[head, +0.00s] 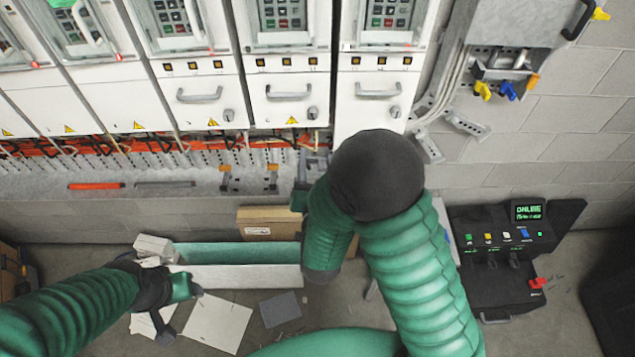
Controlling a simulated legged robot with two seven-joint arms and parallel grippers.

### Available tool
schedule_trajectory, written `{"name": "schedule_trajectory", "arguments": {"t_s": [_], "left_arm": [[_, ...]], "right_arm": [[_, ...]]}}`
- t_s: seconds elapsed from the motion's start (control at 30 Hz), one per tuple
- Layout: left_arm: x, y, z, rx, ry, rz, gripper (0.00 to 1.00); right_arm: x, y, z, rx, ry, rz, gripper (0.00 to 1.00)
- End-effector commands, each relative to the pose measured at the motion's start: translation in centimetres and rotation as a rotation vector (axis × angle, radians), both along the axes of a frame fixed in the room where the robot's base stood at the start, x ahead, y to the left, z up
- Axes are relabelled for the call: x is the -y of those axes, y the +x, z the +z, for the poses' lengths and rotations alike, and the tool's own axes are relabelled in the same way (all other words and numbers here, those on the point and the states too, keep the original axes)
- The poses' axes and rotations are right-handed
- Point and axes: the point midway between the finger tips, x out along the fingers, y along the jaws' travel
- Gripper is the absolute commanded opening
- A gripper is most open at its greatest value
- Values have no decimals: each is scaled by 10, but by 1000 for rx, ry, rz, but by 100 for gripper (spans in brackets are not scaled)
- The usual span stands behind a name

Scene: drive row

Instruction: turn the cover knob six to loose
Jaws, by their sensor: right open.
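Three small round cover knobs show at the lower right corners of white drive covers: a left one (228,115), a middle one (312,112) and a right one (396,111). I cannot read which is number six, or tell whether any is loose. My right gripper (312,160) is open, below the middle knob and apart from it, in front of the cable strip. My dark elbow and green forearm hide part of the area under the right cover. My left gripper (185,290) is low at the left, by the long bin; its jaw opening is unclear.
A long open bin (235,277), loose plates (217,322) and a cardboard box (268,214) lie on the floor. Orange cabling (100,146) runs under the covers. A black case (490,275) with an "ONLINE" display stands right. Colored clips (508,90) hang on the wall.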

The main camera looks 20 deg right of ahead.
Motion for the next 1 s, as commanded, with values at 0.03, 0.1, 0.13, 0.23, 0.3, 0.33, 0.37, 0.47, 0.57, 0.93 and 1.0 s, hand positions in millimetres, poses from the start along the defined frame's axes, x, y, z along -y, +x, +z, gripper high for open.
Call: {"name": "schedule_trajectory", "arguments": {"t_s": [0.03, 0.1, 0.13, 0.23, 0.3, 0.33, 0.37, 0.47, 0.57, 0.93, 1.0], "left_arm": [[0, 0, -2, 0, 0, 0, 56], [0, 0, -3, 0, 0, 0, 56], [0, 0, -4, 0, 0, 0, 56], [0, 0, -5, 0, 0, 1, 56], [0, 0, -7, 0, 0, 1, 56], [0, 0, -7, 0, 0, 1, 56], [0, 0, -8, 0, 0, 0, 56], [0, 0, 8, 0, 0, 0, 56], [0, 0, 17, 0, 0, 0, 56], [0, 0, 47, 0, 0, 0, 56], [0, 0, 49, 0, 0, 0, 56]], "right_arm": [[-2, -4, -1, 0, -1, 2, 48], [-3, -10, -1, 1, 1, 2, 48], [-4, -12, -1, 1, 1, 2, 48], [-6, -20, -1, 0, 1, 2, 48], [-7, -26, -1, 1, 1, 2, 48], [-8, -29, 0, 2, 1, 2, 48], [-8, -31, 0, 2, 1, 2, 48], [-8, -34, 4, -2, 1, 0, 48], [-10, -37, 3, -3, 2, -2, 48], [-15, -53, 3, -3, 0, 0, 48], [-15, -56, 3, -1, 0, 0, 48]]}}
